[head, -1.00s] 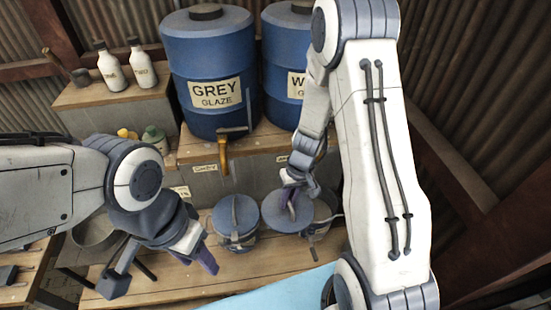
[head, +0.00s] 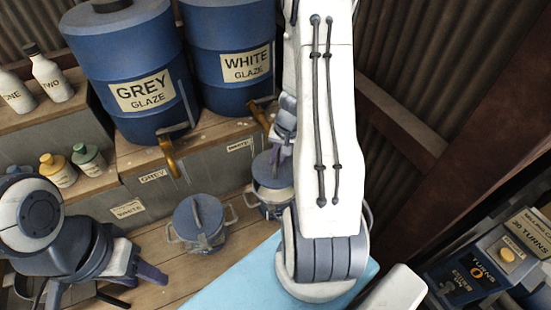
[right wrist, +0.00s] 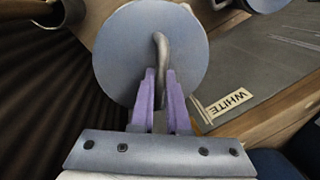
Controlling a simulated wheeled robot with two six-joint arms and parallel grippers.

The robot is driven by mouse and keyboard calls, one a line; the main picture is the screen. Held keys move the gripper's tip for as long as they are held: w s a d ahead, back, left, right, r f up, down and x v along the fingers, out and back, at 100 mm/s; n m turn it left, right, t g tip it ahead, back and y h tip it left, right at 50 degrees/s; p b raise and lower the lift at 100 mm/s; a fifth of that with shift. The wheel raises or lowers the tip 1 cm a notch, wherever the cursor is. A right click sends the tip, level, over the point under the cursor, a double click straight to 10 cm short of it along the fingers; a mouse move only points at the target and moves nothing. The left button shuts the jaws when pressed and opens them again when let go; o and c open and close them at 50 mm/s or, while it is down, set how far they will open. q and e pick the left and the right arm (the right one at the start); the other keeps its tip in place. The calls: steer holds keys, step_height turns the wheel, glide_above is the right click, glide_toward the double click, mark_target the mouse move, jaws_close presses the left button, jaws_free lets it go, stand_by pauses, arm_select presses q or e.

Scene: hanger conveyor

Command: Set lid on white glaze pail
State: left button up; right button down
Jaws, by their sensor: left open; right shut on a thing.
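A blue-grey lid (head: 266,171) with a curved handle is over the right-hand pail (head: 270,203), which stands near the WHITE shelf label. I cannot tell whether the lid touches the rim. In the right wrist view the lid (right wrist: 120,62) is a flat disc covering most of what is below it. My right gripper (right wrist: 160,84) is shut on the lid's bent handle (right wrist: 162,52). In the head view my right arm partly hides the gripper, lid and pail. My left gripper (head: 146,279) is open and empty at the lower left, apart from the pails.
A second, lidded pail (head: 200,222) stands just left. Behind are the grey glaze barrel (head: 145,60) and white glaze barrel (head: 228,55), with taps above the bench. Small bottles (head: 75,165) stand at left. A machine with a TURNS panel (head: 480,275) is at right.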

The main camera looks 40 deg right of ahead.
step_height(320, 180, down, 5)
steer(key=b, duration=0.4)
steer(key=shift+f+b, duration=0.2)
steer(key=shift+b, duration=0.1)
steer(key=shift+a, duration=0.1)
stand_by(0.7)
steer(key=shift+f+b, duration=1)
steer(key=shift+b, duration=0.45)
stand_by(1.5)
steer(key=c, duration=1.1)
jaws_free()
steer(key=shift+c, duration=0.2)
steer(key=o, duration=0.6)
steer(key=shift+c, duration=0.2)
steer(key=shift+r, duration=0.1)
